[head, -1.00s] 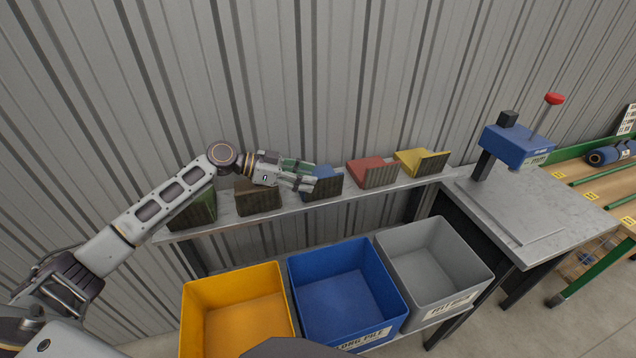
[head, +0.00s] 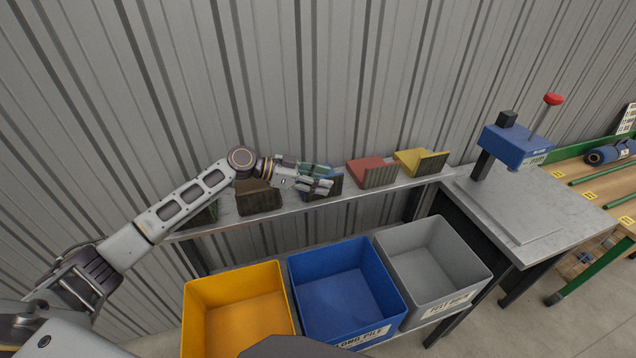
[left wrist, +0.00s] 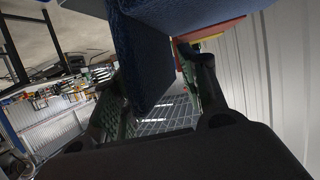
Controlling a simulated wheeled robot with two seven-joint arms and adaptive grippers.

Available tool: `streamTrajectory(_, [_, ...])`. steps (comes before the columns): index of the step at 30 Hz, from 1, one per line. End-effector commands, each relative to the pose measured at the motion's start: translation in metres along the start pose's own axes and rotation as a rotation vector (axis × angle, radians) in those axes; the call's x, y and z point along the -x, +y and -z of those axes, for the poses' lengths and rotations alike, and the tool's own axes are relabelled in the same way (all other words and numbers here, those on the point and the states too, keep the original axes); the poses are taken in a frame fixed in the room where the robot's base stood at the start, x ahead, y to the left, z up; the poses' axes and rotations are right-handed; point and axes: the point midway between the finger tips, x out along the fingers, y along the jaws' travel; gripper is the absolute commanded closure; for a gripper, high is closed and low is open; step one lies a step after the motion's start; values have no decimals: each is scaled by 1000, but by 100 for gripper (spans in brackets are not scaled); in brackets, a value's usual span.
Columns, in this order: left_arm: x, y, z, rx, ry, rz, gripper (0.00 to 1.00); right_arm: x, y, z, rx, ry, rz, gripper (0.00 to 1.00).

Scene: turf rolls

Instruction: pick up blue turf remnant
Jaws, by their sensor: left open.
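The blue turf remnant (head: 338,184) is an L-shaped piece on the narrow metal shelf (head: 222,220), partly hidden behind my left gripper. My left gripper (head: 326,181) is at this remnant, with its fingers open. In the left wrist view, the blue remnant (left wrist: 146,60) stands between the two open fingers (left wrist: 155,105), with room showing beside it. I cannot tell whether either finger touches it. My right gripper is not in view.
On the shelf, a red remnant (head: 372,172) and a yellow one (head: 421,162) stand to the right, a brown one (head: 259,198) to the left. Yellow (head: 238,330), blue (head: 345,295) and grey (head: 435,262) bins stand below. A corrugated wall (head: 300,80) is close behind.

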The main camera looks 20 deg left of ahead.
Motion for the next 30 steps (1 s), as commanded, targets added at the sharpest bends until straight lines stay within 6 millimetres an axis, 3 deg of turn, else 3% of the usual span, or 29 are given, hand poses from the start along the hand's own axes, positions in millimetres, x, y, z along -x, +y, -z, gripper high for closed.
streamTrajectory(2, [0,0,0,0,0,0,60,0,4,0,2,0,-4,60])
streamTrajectory(12, [0,0,0,0,0,0,100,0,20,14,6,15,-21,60])
streamTrajectory(20, [0,1,-1,3,-2,-2,100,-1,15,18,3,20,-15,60])
streamTrajectory(30, [2,1,4,4,-3,-5,100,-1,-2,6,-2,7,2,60])
